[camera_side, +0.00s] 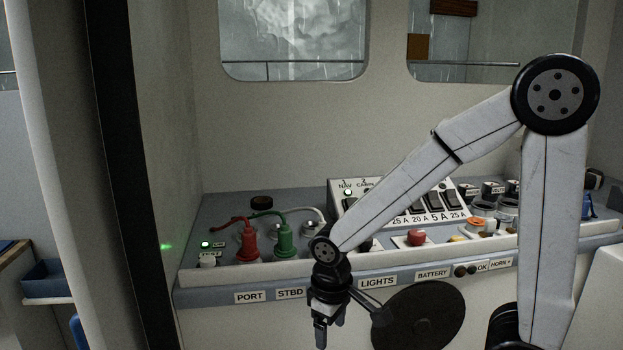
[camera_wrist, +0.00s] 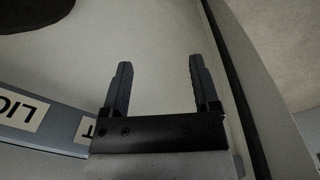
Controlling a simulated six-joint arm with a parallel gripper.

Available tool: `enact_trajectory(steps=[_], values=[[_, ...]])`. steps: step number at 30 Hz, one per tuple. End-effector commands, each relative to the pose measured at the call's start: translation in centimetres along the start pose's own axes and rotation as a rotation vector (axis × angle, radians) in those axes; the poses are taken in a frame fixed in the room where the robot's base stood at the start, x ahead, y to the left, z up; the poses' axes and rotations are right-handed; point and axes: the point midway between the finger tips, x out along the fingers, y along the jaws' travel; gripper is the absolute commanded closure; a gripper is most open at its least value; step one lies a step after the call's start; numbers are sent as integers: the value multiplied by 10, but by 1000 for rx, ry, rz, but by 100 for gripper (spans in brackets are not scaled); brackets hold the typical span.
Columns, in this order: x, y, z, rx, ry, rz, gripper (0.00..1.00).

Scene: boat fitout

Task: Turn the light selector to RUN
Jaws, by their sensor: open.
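The LIGHTS label (camera_side: 378,282) is on the front edge of the console, right of my gripper in the side view. A dark knob (camera_side: 368,244) shows above that label, partly hidden behind my arm; I cannot read its position or any RUN mark. My gripper (camera_side: 325,338) points down in front of the console, below its front edge and left of the LIGHTS label. In the wrist view my gripper (camera_wrist: 160,72) is open, with nothing between its fingers. Part of a label (camera_wrist: 22,110) shows upside down at the left there, and no knob is in that view.
Red (camera_side: 246,243) and green (camera_side: 285,240) plugs with cables stand at the left of the console. A switch panel (camera_side: 345,212) stands behind my arm. A red button (camera_side: 416,237) is right of the knob. A dark round disc (camera_side: 420,318) is on the console front.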

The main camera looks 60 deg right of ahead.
Motion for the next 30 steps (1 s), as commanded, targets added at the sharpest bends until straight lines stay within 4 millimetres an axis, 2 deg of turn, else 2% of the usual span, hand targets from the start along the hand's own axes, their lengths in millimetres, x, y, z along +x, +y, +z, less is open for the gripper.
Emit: enact_trajectory(steps=[11,17,22,30], values=[[-58,11,-6,16,-247,167,22],[-94,25,-11,26,-353,250,22],[-125,52,-25,-17,-429,252,22],[-146,108,-46,-177,-448,134,22]])
